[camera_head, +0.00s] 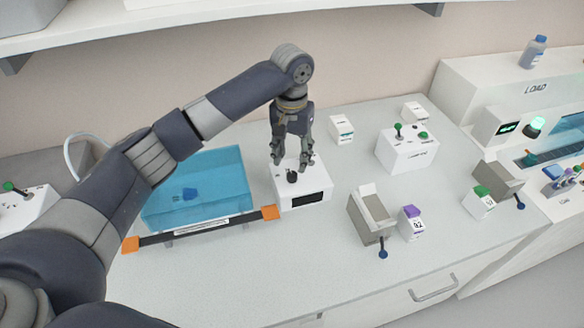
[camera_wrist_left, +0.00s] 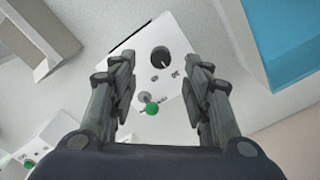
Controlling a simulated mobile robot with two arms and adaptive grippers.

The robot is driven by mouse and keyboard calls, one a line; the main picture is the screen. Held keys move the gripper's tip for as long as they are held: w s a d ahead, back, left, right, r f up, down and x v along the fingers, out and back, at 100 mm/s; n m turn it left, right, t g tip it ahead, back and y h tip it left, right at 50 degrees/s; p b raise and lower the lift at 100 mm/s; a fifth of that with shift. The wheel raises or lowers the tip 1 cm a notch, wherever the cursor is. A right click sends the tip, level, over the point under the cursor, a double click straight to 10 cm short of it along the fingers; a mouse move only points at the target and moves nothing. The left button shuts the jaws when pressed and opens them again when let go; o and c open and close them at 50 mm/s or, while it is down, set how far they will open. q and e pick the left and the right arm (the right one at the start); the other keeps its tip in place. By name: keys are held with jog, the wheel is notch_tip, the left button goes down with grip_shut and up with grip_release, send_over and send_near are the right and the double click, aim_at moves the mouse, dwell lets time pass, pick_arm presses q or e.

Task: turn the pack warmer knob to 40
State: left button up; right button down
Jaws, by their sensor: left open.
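A black knob (camera_head: 292,176) sits on top of a white box (camera_head: 310,187) with a dark display on its front, which appears to be the pack warmer. In the left wrist view the knob (camera_wrist_left: 162,57) has a light pointer line, with a green button (camera_wrist_left: 152,108) on the same white panel (camera_wrist_left: 172,85). The setting marks are too small to read. My left gripper (camera_head: 292,163) points down above the knob. In the wrist view its open fingers (camera_wrist_left: 161,78) stand apart on either side of the panel, with the knob between and beyond the tips. My right gripper is not in view.
A blue translucent tank (camera_head: 195,180) stands left of the box, with an orange-ended dark bar (camera_head: 200,228) in front. A white control box (camera_head: 406,152) is farther back. The front bench is clear.

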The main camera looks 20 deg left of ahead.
aim_at(292, 174)
pick_arm(q)
notch_tip(292, 174, down, 6)
jog(key=shift+w+a+f+p, duration=0.1)
jog(key=shift+w+p, duration=0.05)
jog(key=shift+p, duration=0.15)
jog(key=shift+f, duration=0.15)
jog(key=shift+c, duration=0.3)
jog(key=c, duration=0.9)
grip_shut()
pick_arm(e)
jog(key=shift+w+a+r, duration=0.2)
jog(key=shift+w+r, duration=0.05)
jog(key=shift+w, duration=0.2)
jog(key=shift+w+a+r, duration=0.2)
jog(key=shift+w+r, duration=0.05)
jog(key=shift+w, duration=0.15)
